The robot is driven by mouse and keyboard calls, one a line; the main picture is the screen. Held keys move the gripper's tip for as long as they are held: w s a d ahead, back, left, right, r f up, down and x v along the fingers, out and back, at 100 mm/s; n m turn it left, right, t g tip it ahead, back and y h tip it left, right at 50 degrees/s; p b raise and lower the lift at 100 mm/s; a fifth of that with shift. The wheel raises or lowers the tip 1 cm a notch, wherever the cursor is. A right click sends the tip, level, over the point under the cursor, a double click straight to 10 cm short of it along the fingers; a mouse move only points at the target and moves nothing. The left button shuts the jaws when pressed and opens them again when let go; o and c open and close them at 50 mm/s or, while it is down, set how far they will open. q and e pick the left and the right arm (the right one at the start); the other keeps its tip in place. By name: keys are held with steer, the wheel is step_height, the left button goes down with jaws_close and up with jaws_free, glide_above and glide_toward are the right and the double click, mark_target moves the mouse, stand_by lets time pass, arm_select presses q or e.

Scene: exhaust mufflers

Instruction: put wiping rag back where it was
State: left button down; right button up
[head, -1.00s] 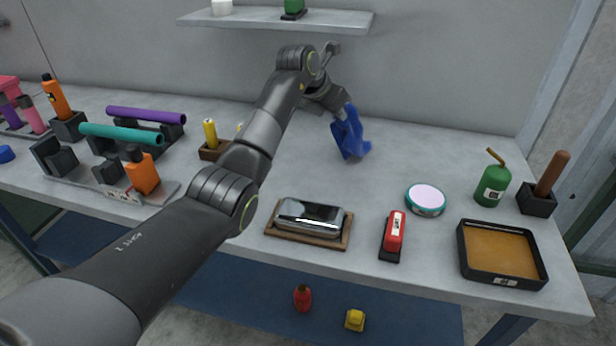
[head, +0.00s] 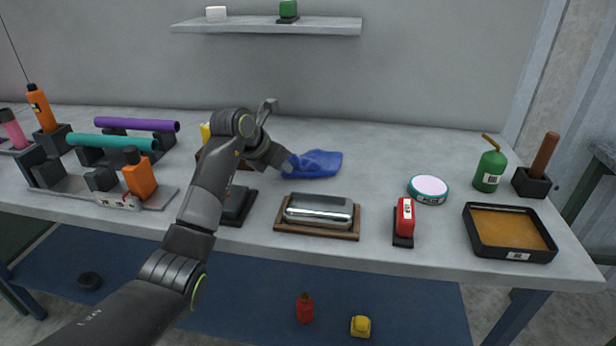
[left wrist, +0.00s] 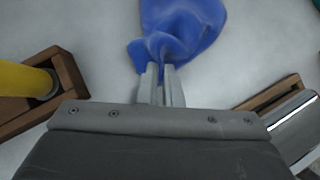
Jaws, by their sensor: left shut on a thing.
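The blue wiping rag (head: 318,163) lies spread low at the table surface, behind the silver muffler. My left gripper (head: 288,167) is shut on the rag's near left edge. In the left wrist view the rag (left wrist: 182,28) fans out ahead of the gripper (left wrist: 161,78), its pinched end between the two fingers. Whether the whole rag rests on the table is hard to tell. My right gripper is not in view.
The muffler on its wooden tray (head: 290,229) is just in front of the rag. A wooden holder with a yellow item (left wrist: 25,80) is to the left. A red stapler-like item (head: 404,217) and a round tin (head: 428,188) stand right. The table behind the rag is clear.

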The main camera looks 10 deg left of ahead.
arm_select(q)
steer(key=shift+s+a+f, duration=0.45)
steer(key=shift+a+f, duration=0.05)
steer(key=shift+f, duration=0.05)
steer(key=c, duration=1.2)
jaws_free()
